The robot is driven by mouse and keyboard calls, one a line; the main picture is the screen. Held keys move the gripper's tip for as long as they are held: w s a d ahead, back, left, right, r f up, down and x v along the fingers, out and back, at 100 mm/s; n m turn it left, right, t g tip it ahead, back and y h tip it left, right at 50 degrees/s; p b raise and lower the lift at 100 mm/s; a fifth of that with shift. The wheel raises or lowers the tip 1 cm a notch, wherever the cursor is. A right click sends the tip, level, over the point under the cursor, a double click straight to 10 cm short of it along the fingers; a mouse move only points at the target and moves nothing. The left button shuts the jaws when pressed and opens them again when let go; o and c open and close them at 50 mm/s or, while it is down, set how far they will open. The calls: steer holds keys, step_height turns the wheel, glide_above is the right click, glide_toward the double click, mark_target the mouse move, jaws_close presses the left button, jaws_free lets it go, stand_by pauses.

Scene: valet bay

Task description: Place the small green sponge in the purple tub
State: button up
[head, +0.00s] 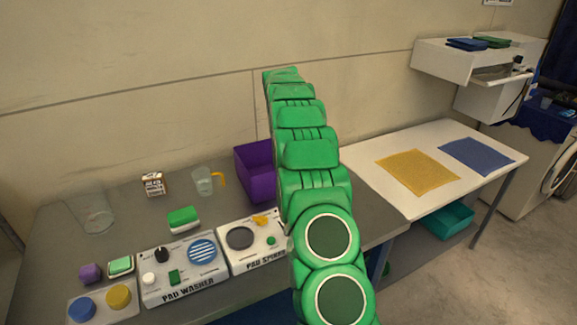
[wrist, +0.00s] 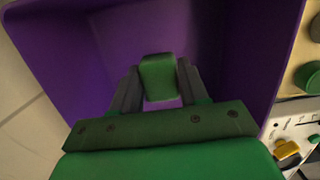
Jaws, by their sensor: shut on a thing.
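My gripper (wrist: 158,72) is shut on a small green sponge (wrist: 157,80), which sits between the two dark fingers in the wrist view. The purple tub (wrist: 60,45) surrounds them in that view, so the sponge is over or inside its opening; how far it is above the floor I cannot tell. In the head view the purple tub (head: 254,172) stands at the back of the grey bench, partly behind my green arm. My gripper and the held sponge are hidden there.
On the grey bench stand a green-and-white block (head: 183,220), a jug (head: 204,181), a clear glass (head: 96,214), a small carton (head: 153,184), a pad washer (head: 180,270) and a pad spinner (head: 250,245). A white table (head: 395,205) with yellow and blue cloths is at right.

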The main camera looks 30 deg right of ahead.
steer(key=shift+f, duration=2.7)
steer(key=shift+f, duration=0.1)
steer(key=o, duration=1.1)
